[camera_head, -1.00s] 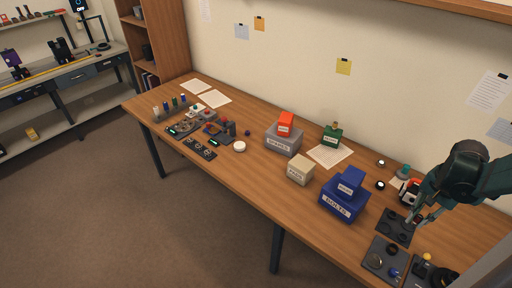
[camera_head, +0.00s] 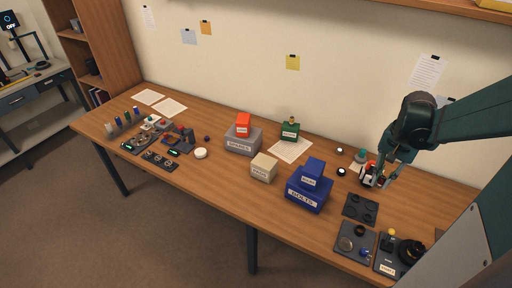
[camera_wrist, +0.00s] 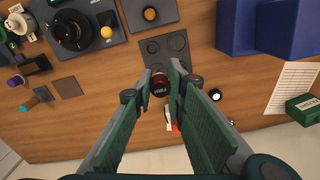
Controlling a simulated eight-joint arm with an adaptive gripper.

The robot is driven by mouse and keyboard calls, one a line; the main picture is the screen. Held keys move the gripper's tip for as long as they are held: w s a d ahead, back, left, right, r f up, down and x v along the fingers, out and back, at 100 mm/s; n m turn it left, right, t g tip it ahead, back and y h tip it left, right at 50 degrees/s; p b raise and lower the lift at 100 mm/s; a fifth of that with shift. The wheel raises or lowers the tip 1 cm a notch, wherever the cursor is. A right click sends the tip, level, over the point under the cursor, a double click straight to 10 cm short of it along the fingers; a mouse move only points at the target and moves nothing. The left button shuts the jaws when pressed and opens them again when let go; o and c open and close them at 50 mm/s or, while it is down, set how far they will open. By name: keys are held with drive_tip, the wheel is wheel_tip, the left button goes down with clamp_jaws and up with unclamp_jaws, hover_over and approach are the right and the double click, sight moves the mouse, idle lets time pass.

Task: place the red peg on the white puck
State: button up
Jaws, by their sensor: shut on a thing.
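My gripper (camera_wrist: 159,86) is shut on the red peg (camera_wrist: 160,82), a dark red cylinder with a small label on its end, held between the fingertips. In the head view my gripper (camera_head: 380,183) is at the right of the table, just behind the dark tray with round recesses; the peg is small and partly hidden there. The white puck (camera_head: 200,153) is a low round disc on the left half of the table, far from my gripper, with nothing on top. I cannot make it out in the wrist view.
Between gripper and puck stand a blue BOLTS box (camera_head: 308,194) with a smaller blue box on top, a beige box (camera_head: 264,168), and a grey SPARES box (camera_head: 243,145) carrying a red one. The dark recessed tray (camera_head: 360,209) is at the right. The front table strip is mostly clear.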

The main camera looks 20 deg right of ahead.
drive_tip(key=w+a+r+n+p, duration=0.1)
drive_tip(key=w+a+n, duration=0.2)
drive_tip(key=w+a, duration=0.65)
drive_tip(key=w+a+r+n, duration=0.1)
drive_tip(key=w+a+n, duration=0.25)
drive_tip(key=w, duration=1.05)
drive_tip(key=w+a+r+n+p, duration=0.1)
drive_tip(key=w+a+n, duration=0.2)
drive_tip(key=w+a, duration=0.65)
drive_tip(key=w+a+f+n+p, duration=0.1)
drive_tip(key=w+a+n, duration=0.2)
drive_tip(key=w+a, duration=0.65)
drive_tip(key=w+a+f+n, duration=0.15)
drive_tip(key=w+a, duration=0.25)
drive_tip(key=a, duration=1.1)
drive_tip(key=w+a+f+n+p, duration=0.1)
drive_tip(key=w+a+n, duration=0.2)
drive_tip(key=w+a, duration=0.7)
drive_tip(key=s+a+f, duration=0.2)
drive_tip(key=s+f, duration=0.1)
drive_tip(key=f, duration=0.2)
drive_tip(key=shift+f, duration=0.1)
drive_tip(key=shift+f, duration=3)
